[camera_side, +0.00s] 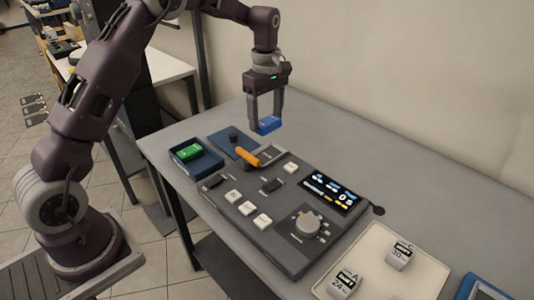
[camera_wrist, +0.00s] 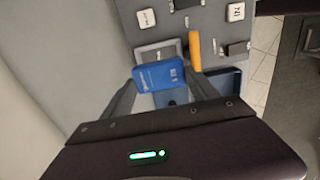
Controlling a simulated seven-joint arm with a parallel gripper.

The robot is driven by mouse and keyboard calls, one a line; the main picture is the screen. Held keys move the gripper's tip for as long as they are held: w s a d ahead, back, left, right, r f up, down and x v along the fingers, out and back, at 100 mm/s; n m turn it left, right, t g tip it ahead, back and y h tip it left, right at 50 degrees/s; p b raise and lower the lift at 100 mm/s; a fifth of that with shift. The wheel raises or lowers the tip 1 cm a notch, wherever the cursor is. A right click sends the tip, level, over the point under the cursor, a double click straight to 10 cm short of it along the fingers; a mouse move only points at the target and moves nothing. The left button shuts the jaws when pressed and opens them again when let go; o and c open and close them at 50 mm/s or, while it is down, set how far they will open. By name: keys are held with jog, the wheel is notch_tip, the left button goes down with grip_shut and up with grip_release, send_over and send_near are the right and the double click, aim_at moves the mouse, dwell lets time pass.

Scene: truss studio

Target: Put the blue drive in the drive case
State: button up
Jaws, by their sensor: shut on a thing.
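The blue drive (camera_side: 267,124) is held between the fingertips of my gripper (camera_side: 266,117), which is shut on it. The drive is in the air above the back of the table, behind the control panel. In the wrist view, the blue drive (camera_wrist: 158,75) shows its broad labelled face between the two fingers. A dark blue open case (camera_side: 211,168), apparently the drive case, sits at the table's left end with a green drive (camera_side: 188,152) in it. My gripper is to the right of this case and above it. Part of a blue surface (camera_wrist: 229,82) shows behind a finger in the wrist view.
A flat blue piece (camera_side: 225,136) with a dark knob lies beside the case. A grey control panel (camera_side: 285,225) with an orange handle (camera_side: 246,157), keys and a screen fills the middle. A pale tray (camera_side: 375,258) with labelled blocks is at the right. The table's back strip is clear.

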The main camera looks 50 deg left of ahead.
notch_tip(320, 180, down, 9)
jog(key=shift+r, duration=0.15)
jog(key=shift+f, duration=0.2)
jog(key=o, duration=1.5)
jog(key=shift+s, duration=0.1)
